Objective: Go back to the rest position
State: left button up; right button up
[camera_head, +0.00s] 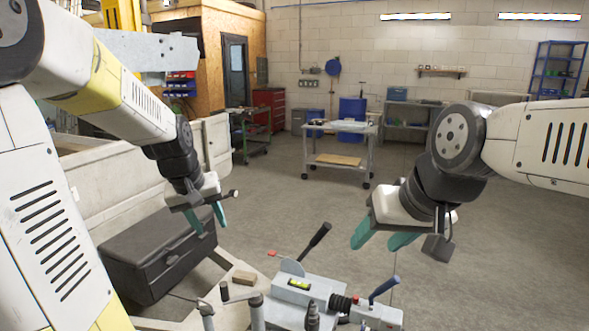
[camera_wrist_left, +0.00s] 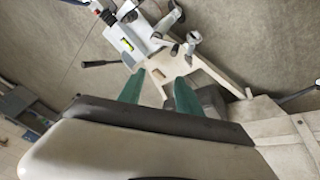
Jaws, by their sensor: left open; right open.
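My left gripper (camera_head: 206,219) comes in from the left in the head view, its teal fingers apart and empty above a black toolbox. Its fingers also show in the left wrist view (camera_wrist_left: 158,88), spread with nothing between them. My right gripper (camera_head: 381,242) comes in from the right in the head view, teal fingers pointing down and left, apart and empty. It hangs in the air, to the right of the grey metal hitch assembly (camera_head: 318,296). Neither gripper touches anything that I can see.
The hitch assembly, with a black-handled lever (camera_head: 318,237) and blue handle (camera_head: 384,288), stands low in front. A small wooden block (camera_head: 244,278) lies on the frame. The black toolbox (camera_head: 150,262) is at left. A cart (camera_head: 340,160) stands on open floor behind.

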pick_arm(q)
jog(key=s+d+r+m+t, duration=0.1)
jog(key=s+d+r+m, duration=0.1)
jog(key=s, duration=0.6)
jog(key=s+d+r+m+t+h, duration=0.1)
jog(key=s+d+r, duration=0.3)
jog(key=s, duration=0.4)
jog(key=shift+s+r+m, duration=0.4)
jog(key=shift+r, duration=0.05)
